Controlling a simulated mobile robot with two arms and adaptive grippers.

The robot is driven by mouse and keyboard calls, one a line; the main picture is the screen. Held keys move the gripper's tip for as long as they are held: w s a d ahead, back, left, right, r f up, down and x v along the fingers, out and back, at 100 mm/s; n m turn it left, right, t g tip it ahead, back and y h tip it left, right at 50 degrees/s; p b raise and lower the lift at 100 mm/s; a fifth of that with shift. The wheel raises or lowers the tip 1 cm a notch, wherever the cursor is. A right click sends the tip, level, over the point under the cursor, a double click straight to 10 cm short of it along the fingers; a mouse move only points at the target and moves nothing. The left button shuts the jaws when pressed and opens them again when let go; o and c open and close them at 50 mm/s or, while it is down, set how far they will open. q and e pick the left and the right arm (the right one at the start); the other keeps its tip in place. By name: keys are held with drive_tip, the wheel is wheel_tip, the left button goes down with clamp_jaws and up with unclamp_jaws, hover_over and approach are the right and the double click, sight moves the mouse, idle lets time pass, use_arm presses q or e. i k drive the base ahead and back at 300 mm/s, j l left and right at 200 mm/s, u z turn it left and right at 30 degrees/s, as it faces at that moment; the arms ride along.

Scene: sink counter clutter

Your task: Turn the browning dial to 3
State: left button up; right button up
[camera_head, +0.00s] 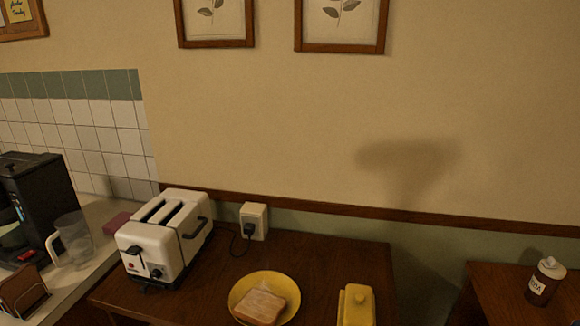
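A white two-slot toaster (171,237) stands on the dark wooden table at the left. Its front end faces the lower left, with a dark lever (135,250) on it. A small dark browning dial (156,272) sits low on the same end, right of a tiny red mark. The dial's markings and its setting are too small to read. The slots look dark, with no bread showing.
A yellow bowl (237,292) holding a bread slice (259,306) and a yellow butter dish (356,306) are right of the toaster. A coffee maker (38,205) and clear jug (74,240) stand left. A black plug sits in the wall outlet (254,220). A jar (545,281) stands far right.

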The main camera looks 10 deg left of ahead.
sight(156, 274)
drive_tip(key=u, duration=1.25)
